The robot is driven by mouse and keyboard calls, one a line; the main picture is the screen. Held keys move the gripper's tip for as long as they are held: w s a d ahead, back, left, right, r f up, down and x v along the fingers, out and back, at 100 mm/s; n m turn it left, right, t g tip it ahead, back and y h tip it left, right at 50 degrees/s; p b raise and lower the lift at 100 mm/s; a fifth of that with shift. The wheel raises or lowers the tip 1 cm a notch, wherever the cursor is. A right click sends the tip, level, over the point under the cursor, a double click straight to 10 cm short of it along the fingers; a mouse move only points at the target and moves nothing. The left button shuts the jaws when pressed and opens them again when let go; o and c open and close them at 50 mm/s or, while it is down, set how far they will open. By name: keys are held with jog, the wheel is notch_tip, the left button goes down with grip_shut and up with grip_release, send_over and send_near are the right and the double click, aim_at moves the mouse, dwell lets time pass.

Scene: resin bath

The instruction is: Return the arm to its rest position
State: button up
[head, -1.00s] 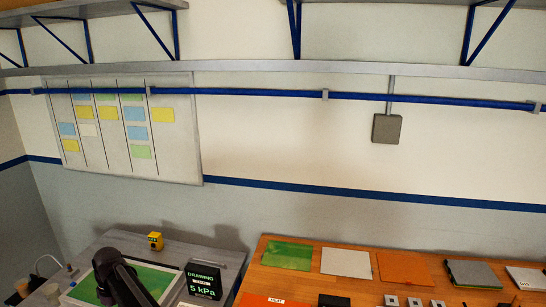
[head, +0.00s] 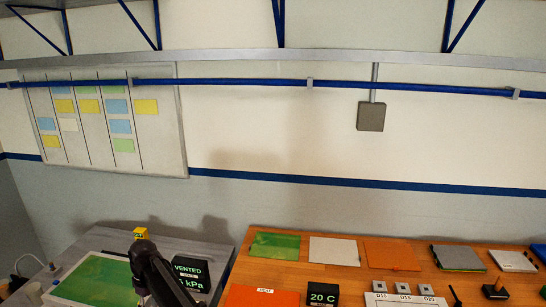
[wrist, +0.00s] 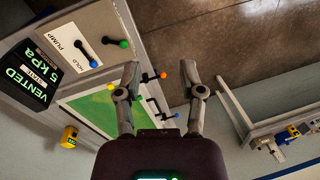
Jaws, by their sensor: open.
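My gripper (wrist: 160,72) is in the wrist view, its two fingers spread apart with nothing between them. Past the fingers are a dark brown floor and some small valve levers with coloured knobs (wrist: 162,76). In the head view my dark arm rises at the bottom, left of centre, in front of the grey bench; the gripper's fingers cannot be made out there. The green sheet in its pale frame (head: 97,278) lies left of the arm; it also shows behind the left finger in the wrist view (wrist: 95,112).
A black display (head: 190,272) reads VENTED, with 5 kPa in the wrist view. A yellow block (head: 140,233) stands behind the arm. The orange table (head: 228,265) at right holds several sheets, pads and a 20 C display (head: 322,294). A wall rail (head: 230,82) runs above.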

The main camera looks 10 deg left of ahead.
jog(key=w+d+f+m+b, duration=0.2)
jog(key=w+d+f, duration=0.15)
jog(key=d, duration=0.45)
jog(key=w+d+f+m+b, duration=0.2)
jog(key=w+d+b, duration=0.15)
jog(key=d, duration=0.55)
jog(key=d+f+m+b, duration=0.2)
jog(key=d+f+b, duration=0.1)
jog(key=d, duration=0.8)
jog(key=d+f+m+t+b, duration=0.1)
jog(key=d+f+m+b, duration=0.2)
jog(key=d, duration=0.8)
jog(key=w+d+f+m+b, duration=0.1)
jog(key=d+f+b, duration=0.3)
jog(key=d, duration=0.7)
jog(key=shift+w+d+f+m+t, duration=0.1)
jog(key=shift+f+m+t, duration=0.2)
jog(key=shift+f+m, duration=0.45)
jog(key=s+d+f+m+b, duration=0.2)
jog(key=s+d, duration=0.1)
jog(key=d, duration=0.4)
jog(key=s+d+f+m+b, duration=0.2)
jog(key=s+d+f+b, duration=0.1)
jog(key=d, duration=0.4)
jog(key=shift+d+b, duration=0.35)
jog(key=shift+f, duration=0.1)
jog(key=shift+a, duration=0.1)
